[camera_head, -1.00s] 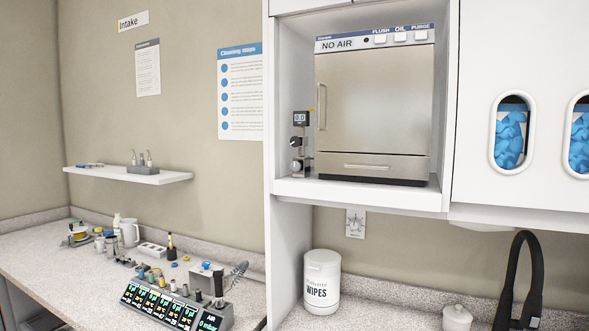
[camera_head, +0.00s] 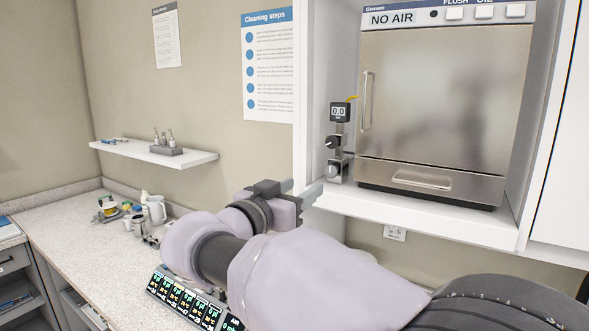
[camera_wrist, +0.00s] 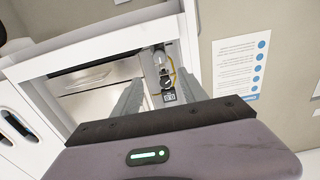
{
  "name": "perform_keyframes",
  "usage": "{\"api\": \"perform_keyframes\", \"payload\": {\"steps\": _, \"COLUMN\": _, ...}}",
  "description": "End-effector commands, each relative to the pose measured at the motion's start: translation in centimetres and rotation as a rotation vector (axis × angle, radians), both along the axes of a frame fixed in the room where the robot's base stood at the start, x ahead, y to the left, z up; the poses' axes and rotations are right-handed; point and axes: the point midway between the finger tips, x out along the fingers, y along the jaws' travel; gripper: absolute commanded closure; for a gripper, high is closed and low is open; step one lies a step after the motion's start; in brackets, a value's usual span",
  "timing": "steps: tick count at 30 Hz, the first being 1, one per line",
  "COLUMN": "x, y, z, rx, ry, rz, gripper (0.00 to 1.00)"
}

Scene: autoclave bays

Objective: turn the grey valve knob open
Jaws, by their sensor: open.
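A small valve stack stands in the bay left of the steel cabinet, with a 0.0 gauge (camera_head: 340,112) on top. Below the gauge is a dark round knob (camera_head: 333,142), and below that a grey round knob (camera_head: 335,170). My gripper (camera_head: 299,190) is open and empty, in front of and lower left of the stack in the head view. In the wrist view the stack shows upside down between my two fingers (camera_wrist: 162,78), with a gap in depth. Neither finger appears to touch a knob.
The steel cabinet (camera_head: 440,105), marked NO AIR, fills most of the bay. The bay's white left wall (camera_head: 312,90) and floor edge (camera_head: 420,219) bound the stack. A small shelf (camera_head: 200,157) and a counter with several items lie left.

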Motion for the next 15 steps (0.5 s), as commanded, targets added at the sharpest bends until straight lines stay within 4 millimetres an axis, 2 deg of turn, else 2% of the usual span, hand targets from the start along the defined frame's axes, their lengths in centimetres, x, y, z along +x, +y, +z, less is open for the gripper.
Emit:
{"api": "perform_keyframes", "payload": {"steps": 3, "x": 2.9, "y": -2.3, "z": 0.1, "rx": 0.000, "ry": 0.003, "rz": -0.006, "gripper": 0.50}}
{"api": "perform_keyframes", "payload": {"steps": 9, "x": 7.2, "y": -5.4, "z": 0.1, "rx": -0.001, "ry": 0.003, "rz": -0.004, "gripper": 0.50}}
{"api": "perform_keyframes", "payload": {"steps": 15, "x": 9.8, "y": -7.3, "z": 0.1, "rx": 0.000, "ry": 0.003, "rz": -0.003, "gripper": 0.50}}
